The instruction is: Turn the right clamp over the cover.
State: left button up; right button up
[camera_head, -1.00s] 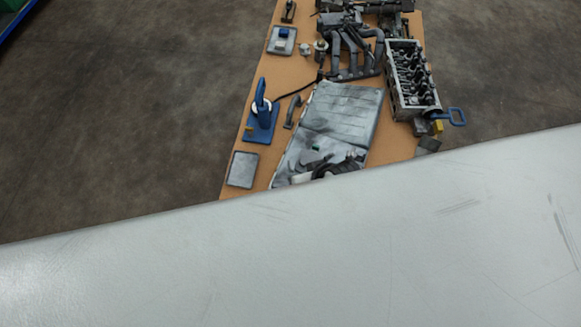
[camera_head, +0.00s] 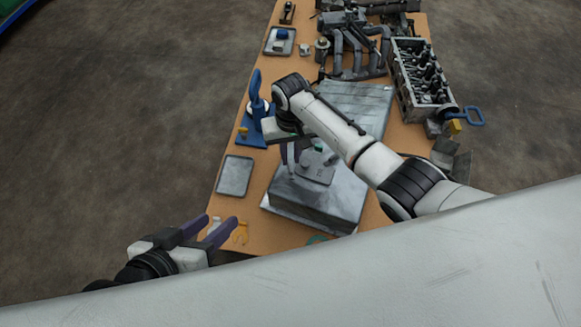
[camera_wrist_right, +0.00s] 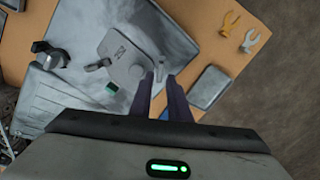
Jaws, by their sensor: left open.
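The grey cover (camera_head: 316,172) lies on a block-shaped metal housing (camera_head: 315,205) in the head view; it also shows in the right wrist view (camera_wrist_right: 135,48). A dark clamp (camera_wrist_right: 98,65) sits at the cover's left edge in the right wrist view; my right arm hides that area in the head view. My right gripper (camera_head: 290,170) hangs at the cover's left side in the head view; its fingers (camera_wrist_right: 161,78) are apart with nothing visible between them. Whether they touch the cover is unclear. My left gripper (camera_head: 222,219) is open and empty at the bench's near left corner.
A flat grey tray (camera_head: 235,176) and a blue press (camera_head: 257,120) stand left of the housing. A yellow fork-shaped part (camera_head: 241,232) lies beside my left gripper. A cylinder head (camera_head: 421,80) and manifold (camera_head: 350,50) stand behind. A pale panel blocks the foreground.

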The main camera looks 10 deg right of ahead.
aim_at(291, 167)
notch_tip(291, 167, down, 4)
jog(key=shift+r+b, duration=0.25)
jog(key=shift+b, duration=0.45)
jog(key=shift+f+b, duration=0.35)
jog(key=shift+f, duration=0.3)
pick_arm(q)
jog(key=shift+w+d+r+t+h, duration=0.15)
jog(key=shift+d+r+t+h, duration=0.2)
jog(key=shift+r, duration=0.25)
jog(key=shift+w+d+r+t+h, duration=0.1)
jog(key=shift+d+r+t+h, duration=0.15)
jog(key=shift+d+r, duration=0.3)
jog(key=shift+a, duration=0.1)
pick_arm(e)
grip_shut()
